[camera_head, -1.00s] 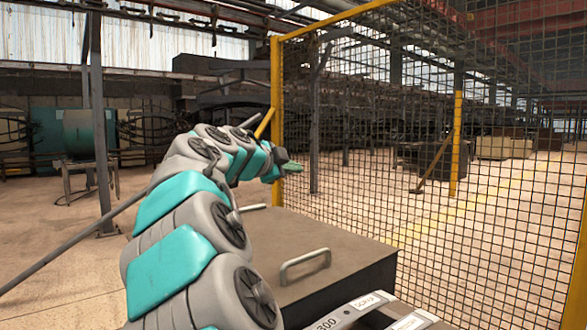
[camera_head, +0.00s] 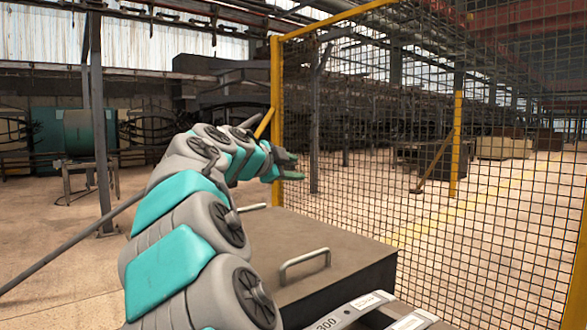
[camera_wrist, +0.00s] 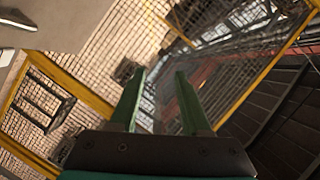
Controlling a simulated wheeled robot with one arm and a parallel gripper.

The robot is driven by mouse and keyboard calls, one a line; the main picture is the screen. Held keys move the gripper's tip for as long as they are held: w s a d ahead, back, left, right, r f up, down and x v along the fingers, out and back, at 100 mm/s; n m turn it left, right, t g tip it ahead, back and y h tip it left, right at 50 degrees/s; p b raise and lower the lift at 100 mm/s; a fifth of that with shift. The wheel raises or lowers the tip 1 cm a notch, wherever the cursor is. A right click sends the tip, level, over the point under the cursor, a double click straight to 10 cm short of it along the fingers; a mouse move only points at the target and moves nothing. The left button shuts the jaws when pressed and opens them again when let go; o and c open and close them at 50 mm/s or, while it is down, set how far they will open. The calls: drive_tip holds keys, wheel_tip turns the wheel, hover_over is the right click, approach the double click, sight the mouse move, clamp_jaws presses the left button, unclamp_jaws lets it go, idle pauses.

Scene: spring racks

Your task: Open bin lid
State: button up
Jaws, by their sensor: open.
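The bin lid (camera_head: 345,266) is a flat dark grey-brown top with a metal bar handle (camera_head: 305,262) near its front right part. A second handle (camera_head: 252,207) shows at its far left edge, partly behind my arm. The lid lies flat and closed on the bin (camera_head: 350,295). My gripper (camera_head: 295,167) is in the air above and beyond the lid's far edge, apart from both handles. In the wrist view its two green fingers (camera_wrist: 157,95) are apart with nothing between them.
A yellow-framed wire mesh fence (camera_head: 420,190) stands along the right and behind the bin. A grey post (camera_head: 100,130) stands on the left. Labelled fronts (camera_head: 350,312) show at the bottom. The floor (camera_head: 50,240) at left is mostly clear.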

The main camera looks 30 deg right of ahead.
drive_tip(key=b+v, duration=0.1)
drive_tip(key=v, duration=0.6)
drive_tip(key=shift+a, duration=0.3)
drive_tip(key=shift+s, duration=0.1)
